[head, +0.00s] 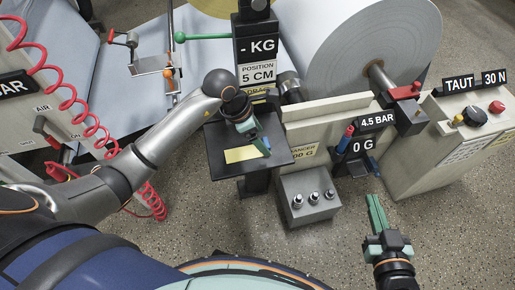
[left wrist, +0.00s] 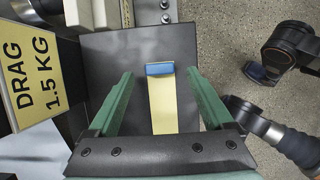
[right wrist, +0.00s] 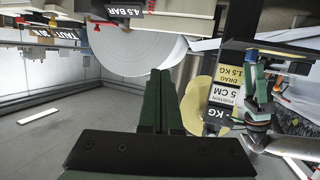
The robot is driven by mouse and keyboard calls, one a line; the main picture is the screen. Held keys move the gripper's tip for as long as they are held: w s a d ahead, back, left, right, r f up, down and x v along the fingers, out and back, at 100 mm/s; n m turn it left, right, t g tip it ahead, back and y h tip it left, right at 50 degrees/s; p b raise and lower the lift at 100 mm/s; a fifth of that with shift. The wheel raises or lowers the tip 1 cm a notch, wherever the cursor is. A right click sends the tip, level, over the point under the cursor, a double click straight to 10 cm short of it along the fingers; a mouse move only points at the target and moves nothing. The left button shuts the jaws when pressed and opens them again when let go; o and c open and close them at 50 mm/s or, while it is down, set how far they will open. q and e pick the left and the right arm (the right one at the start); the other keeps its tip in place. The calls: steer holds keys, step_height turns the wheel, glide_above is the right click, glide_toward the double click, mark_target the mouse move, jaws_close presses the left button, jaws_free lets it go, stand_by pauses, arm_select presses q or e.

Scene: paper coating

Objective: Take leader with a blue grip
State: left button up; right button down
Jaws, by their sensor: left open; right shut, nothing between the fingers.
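The leader is a pale yellow strip (left wrist: 163,105) with a blue grip (left wrist: 159,69) at one end. It lies flat on a dark shelf (left wrist: 110,60). In the left wrist view it sits between the fingers of my open left gripper (left wrist: 160,95), with a gap on each side. In the head view my left gripper (head: 258,142) is over the shelf, and the yellow strip (head: 240,155) shows beside it. My right gripper (head: 376,212) is shut and empty, in the air right of the grey box. Its closed fingers also show in the right wrist view (right wrist: 158,100).
A grey box with several knobs (head: 305,198) stands right of the shelf. A red coiled hose (head: 70,100) hangs at left. Floor is free around my right gripper.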

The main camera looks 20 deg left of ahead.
arm_select(q)
steer(key=x, duration=0.3)
steer(key=shift+b, duration=0.3)
arm_select(e)
steer(key=r, duration=0.1)
steer(key=r+t, duration=0.1)
steer(key=r, duration=0.1)
steer(key=w+r+t, duration=0.1)
steer(key=shift+w+r+n+y, duration=0.1)
steer(key=shift+r+n+y, duration=0.05)
steer(key=shift+n+y, duration=0.15)
arm_select(q)
steer(key=shift+c, duration=0.2)
steer(key=shift+a, duration=0.1)
jaws_close()
